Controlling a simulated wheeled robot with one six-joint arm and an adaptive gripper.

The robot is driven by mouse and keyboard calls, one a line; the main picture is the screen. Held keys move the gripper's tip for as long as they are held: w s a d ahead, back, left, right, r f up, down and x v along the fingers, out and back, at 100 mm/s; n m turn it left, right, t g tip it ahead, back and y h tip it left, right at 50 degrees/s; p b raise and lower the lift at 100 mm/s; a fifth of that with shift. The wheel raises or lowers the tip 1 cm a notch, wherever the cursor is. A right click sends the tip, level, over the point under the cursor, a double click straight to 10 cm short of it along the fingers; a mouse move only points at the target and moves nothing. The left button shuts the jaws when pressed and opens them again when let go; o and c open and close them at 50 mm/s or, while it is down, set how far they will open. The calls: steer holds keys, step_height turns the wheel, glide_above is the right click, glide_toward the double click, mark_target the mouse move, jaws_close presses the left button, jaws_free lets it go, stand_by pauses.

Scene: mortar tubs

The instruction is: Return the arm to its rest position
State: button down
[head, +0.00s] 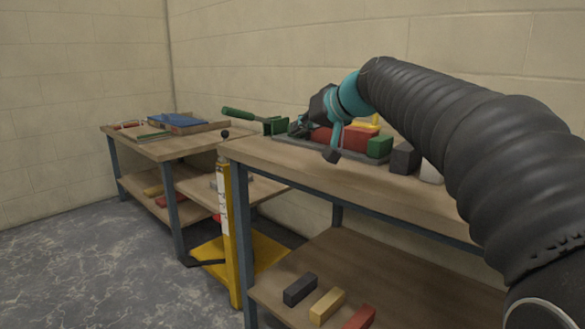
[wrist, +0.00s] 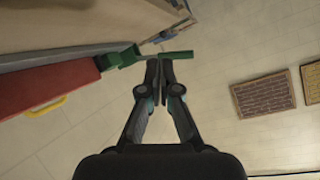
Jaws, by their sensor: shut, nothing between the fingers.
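My arm reaches in from the right of the head view, over the near workbench. My gripper (head: 296,130) is at the bench's back left, in front of the red thing, and looks small and dark there. In the wrist view my gripper (wrist: 160,64) shows with its two fingers together at the tips and nothing between them. A green-handled tool (head: 240,115) lies beyond it to the left in the head view. A green bar also shows just past the fingertips in the wrist view (wrist: 176,56); whether they touch it I cannot tell.
The near workbench (head: 270,160) holds a red box (head: 352,139), a green block (head: 380,147) and a dark block (head: 403,158). Coloured blocks lie on its lower shelf (head: 390,285). A yellow pallet lifter (head: 232,240) stands between it and the far bench (head: 165,148). Open floor lies left.

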steer(key=s+d+f+m+g+h+p, duration=0.1)
steer(key=s+d+f+h+p, duration=0.1)
steer(key=s+d+f, duration=0.2)
steer(key=s+d+f+m+g+h+p, duration=0.1)
steer(key=s+d+f, duration=0.4)
steer(key=s+f, duration=0.6)
steer(key=s+d+f+g+h+p, duration=0.2)
steer(key=s+f, duration=0.5)
steer(key=s, duration=1.2)
steer(key=d+h+p, duration=0.1)
steer(key=d+h, duration=0.1)
steer(key=d, duration=0.1)
steer(key=shift+f+m+h, duration=0.25)
steer(key=shift+m+h, duration=0.15)
steer(key=shift+d, duration=0.1)
